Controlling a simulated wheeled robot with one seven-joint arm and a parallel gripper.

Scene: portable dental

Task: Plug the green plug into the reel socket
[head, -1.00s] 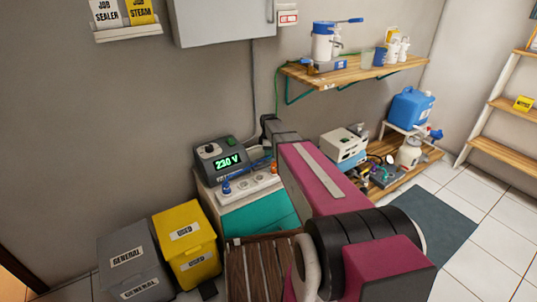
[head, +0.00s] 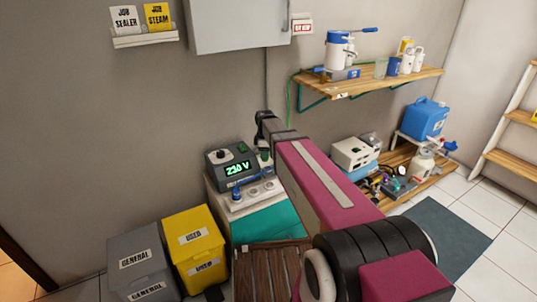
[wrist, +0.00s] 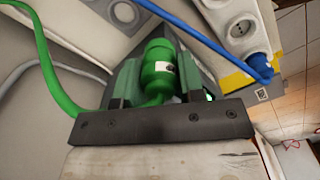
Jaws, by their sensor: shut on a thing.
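In the wrist view my gripper (wrist: 156,88) is shut on the green plug (wrist: 158,62), which sits between its two fingers. A green cable (wrist: 52,70) runs from the plug up to the left. A white strip with round sockets (wrist: 242,28) is at the upper right, apart from the plug. A blue plug (wrist: 260,66) is at its near end. In the head view the strip (head: 262,194) lies in front of a grey box reading 230 V (head: 238,170). My arm hides most of the gripper there. I cannot tell which socket is the reel socket.
A round grey socket (wrist: 123,12) shows at the top of the wrist view. A blue cable (wrist: 188,28) crosses beside the held plug. Yellow (head: 195,239) and grey bins (head: 136,258) stand at left. A wall shelf (head: 365,82) is at right.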

